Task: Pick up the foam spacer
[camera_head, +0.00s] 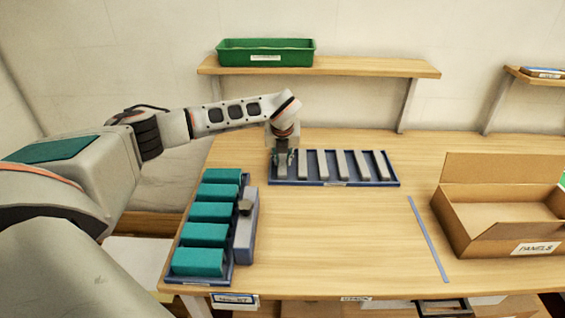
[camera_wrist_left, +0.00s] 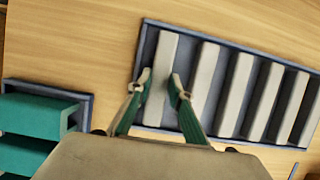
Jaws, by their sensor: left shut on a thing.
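Several light grey foam spacers stand in a row in a dark blue tray (camera_head: 300,183) at the back middle of the table; the tray also shows in the left wrist view (camera_wrist_left: 146,40). My left gripper (camera_head: 283,160) reaches down over the tray's left end. Its fingers (camera_wrist_left: 160,85) are on both sides of the leftmost foam spacer (camera_wrist_left: 162,55) and are shut on it. This spacer (camera_head: 283,172) appears to be still in the tray; I cannot tell whether it is lifted at all. My right gripper is out of view.
A tray of teal blocks (camera_head: 211,213) stands at the front left, with a grey piece (camera_head: 244,240) along its right side. A blue strip (camera_head: 427,240) lies on the right. An open cardboard box (camera_head: 475,214) is at far right. A green bin (camera_head: 265,53) sits on the shelf.

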